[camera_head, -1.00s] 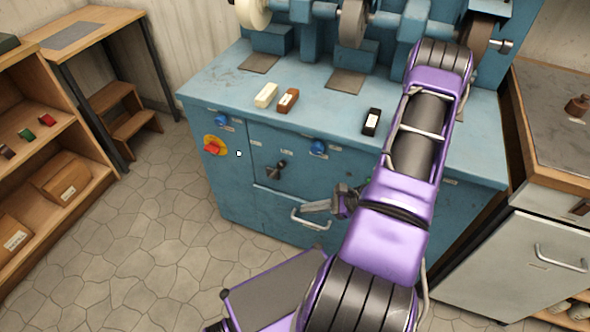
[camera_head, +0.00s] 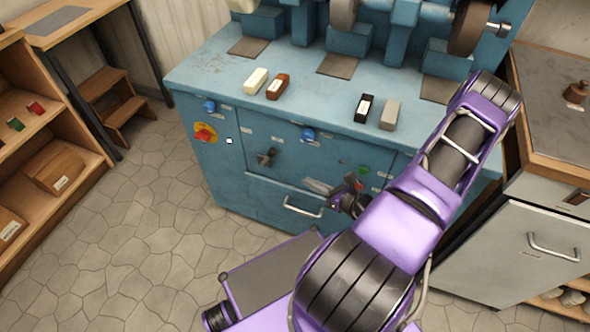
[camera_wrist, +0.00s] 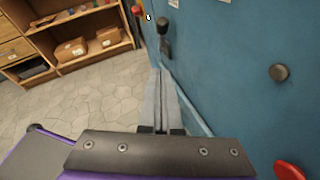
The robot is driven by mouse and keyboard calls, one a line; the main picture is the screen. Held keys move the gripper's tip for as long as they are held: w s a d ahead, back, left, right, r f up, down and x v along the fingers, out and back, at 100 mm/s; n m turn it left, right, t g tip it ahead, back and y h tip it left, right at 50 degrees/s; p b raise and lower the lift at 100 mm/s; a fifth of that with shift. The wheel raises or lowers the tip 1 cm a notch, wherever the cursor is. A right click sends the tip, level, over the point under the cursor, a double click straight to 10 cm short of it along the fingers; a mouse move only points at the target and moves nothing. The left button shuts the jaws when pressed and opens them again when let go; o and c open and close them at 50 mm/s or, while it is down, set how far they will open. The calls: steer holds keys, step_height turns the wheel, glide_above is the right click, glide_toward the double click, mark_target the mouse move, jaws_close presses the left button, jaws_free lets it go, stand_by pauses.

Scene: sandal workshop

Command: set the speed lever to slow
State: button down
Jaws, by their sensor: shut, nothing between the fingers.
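The dark speed lever (camera_head: 267,157) is on the blue machine's front panel, left of my gripper, with its knob end pointing up and to the right. In the wrist view the lever (camera_wrist: 163,40) stands just beyond the fingertips, apart from them. My gripper (camera_head: 312,186) is shut and empty, in front of the panel above the drawer handle, pointing left. Its closed fingers (camera_wrist: 160,78) also show in the wrist view. I cannot read the labels by the lever.
A red switch on a yellow plate (camera_head: 205,133) is left of the lever. Blue knobs (camera_head: 308,134), a green button (camera_head: 363,171) and a drawer handle (camera_head: 303,208) are close by. Several blocks (camera_head: 278,86) lie on the machine's top. The floor in front at left is clear.

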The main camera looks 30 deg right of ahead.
glide_toward(268, 158)
step_height(268, 158, down, 2)
steer(key=w, duration=0.1)
steer(key=w+r, duration=0.1)
steer(key=w+b, duration=0.1)
steer(key=w, duration=0.1)
steer(key=shift+a+r, duration=0.25)
steer(key=shift+a, duration=0.1)
steer(key=shift+d+r, duration=0.1)
steer(key=shift+p, duration=0.3)
